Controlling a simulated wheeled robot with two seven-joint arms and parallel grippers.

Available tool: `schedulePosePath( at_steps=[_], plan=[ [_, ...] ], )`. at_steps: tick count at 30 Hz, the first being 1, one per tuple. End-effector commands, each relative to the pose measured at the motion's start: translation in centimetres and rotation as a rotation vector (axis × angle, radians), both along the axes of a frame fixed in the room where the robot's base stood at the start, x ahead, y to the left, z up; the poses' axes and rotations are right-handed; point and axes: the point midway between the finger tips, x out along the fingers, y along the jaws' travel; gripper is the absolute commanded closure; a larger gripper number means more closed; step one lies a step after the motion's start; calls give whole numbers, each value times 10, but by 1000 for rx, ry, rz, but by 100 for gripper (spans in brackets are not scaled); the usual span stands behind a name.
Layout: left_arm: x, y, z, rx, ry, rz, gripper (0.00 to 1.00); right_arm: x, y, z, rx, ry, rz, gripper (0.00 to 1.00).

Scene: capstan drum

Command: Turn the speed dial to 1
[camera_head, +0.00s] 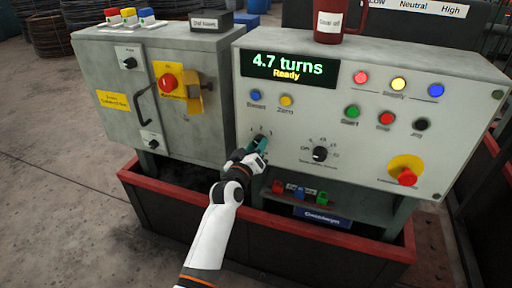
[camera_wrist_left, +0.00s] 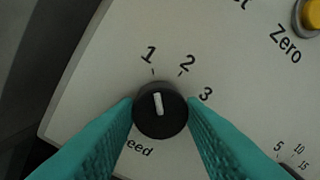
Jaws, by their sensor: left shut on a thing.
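The speed dial (camera_wrist_left: 160,118) is a round black knob with a white pointer line, on the grey panel face, with the numbers 1, 2 and 3 above it. In the left wrist view its pointer is tilted slightly left of straight up, toward the tick under 1. My left gripper (camera_wrist_left: 160,105) is shut on the dial, a teal finger at each side. In the head view the left gripper (camera_head: 258,148) covers most of the dial, and the numbers show just above it. My right gripper is in neither view.
The panel display (camera_head: 288,68) reads "4.7 turns" and "Ready". Another black knob (camera_head: 320,154) sits to the right of the left gripper, and a red stop button (camera_head: 407,177) is farther right. A red-rimmed trough (camera_head: 300,232) runs below the panel.

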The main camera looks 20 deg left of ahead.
Motion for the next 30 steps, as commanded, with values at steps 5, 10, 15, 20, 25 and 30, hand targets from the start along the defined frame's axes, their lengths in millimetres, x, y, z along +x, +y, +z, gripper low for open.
schedulePosePath(
  at_steps=[5,10,15,20,25,30],
  plan=[
    [0,0,1,-2,-1,0,42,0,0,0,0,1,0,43],
    [0,0,0,-1,0,0,42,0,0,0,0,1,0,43],
    [-4,0,0,0,0,0,42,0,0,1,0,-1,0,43],
    [-28,2,-1,0,2,0,42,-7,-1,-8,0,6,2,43],
    [-65,5,-3,1,2,0,42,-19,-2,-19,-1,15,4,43],
    [-97,8,-4,0,2,0,42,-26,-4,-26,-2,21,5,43]
  ],
)
